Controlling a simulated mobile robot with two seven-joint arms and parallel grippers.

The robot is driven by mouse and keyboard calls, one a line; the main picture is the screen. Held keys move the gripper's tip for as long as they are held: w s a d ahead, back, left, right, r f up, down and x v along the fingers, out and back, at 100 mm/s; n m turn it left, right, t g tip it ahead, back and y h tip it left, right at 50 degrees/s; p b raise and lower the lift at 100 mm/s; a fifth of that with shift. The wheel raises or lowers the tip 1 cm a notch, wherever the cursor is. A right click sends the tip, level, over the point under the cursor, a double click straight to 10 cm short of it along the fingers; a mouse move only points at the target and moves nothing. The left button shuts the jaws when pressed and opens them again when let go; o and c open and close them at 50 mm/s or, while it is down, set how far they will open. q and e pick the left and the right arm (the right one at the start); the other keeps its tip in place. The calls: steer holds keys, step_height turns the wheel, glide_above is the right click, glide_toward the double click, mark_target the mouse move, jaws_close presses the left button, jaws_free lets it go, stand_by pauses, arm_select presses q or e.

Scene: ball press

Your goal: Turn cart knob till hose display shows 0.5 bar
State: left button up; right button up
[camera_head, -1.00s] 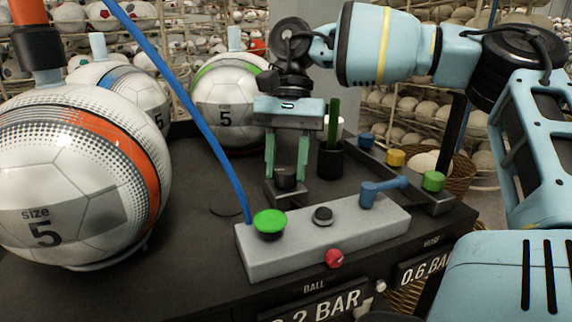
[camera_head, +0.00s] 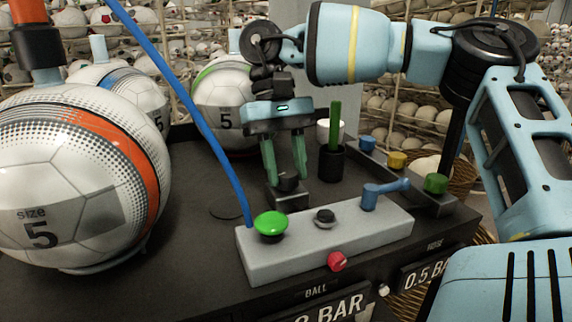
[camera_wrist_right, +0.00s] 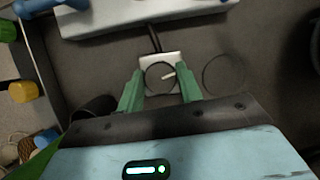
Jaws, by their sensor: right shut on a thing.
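The cart knob (camera_head: 288,183) is a dark round knob on a small grey block behind the grey control panel. My right gripper (camera_head: 286,180) comes down from above, with its green fingers shut on the knob's two sides. The right wrist view shows the round knob (camera_wrist_right: 158,78) with a white pointer line, between the green fingers (camera_wrist_right: 161,84). The hose display (camera_head: 425,275) on the cart's front reads 0.5, with its unit partly hidden by my own body. The ball display (camera_head: 335,306) is cut off at the bottom. My left gripper is not in view.
A large ball (camera_head: 80,190) fills the left. A dark cup (camera_head: 331,163) stands behind.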

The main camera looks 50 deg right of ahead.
stand_by(0.4)
steer(key=o, duration=1)
steer(key=shift+p+v, duration=0.3)
steer(key=shift+v, duration=3.65)
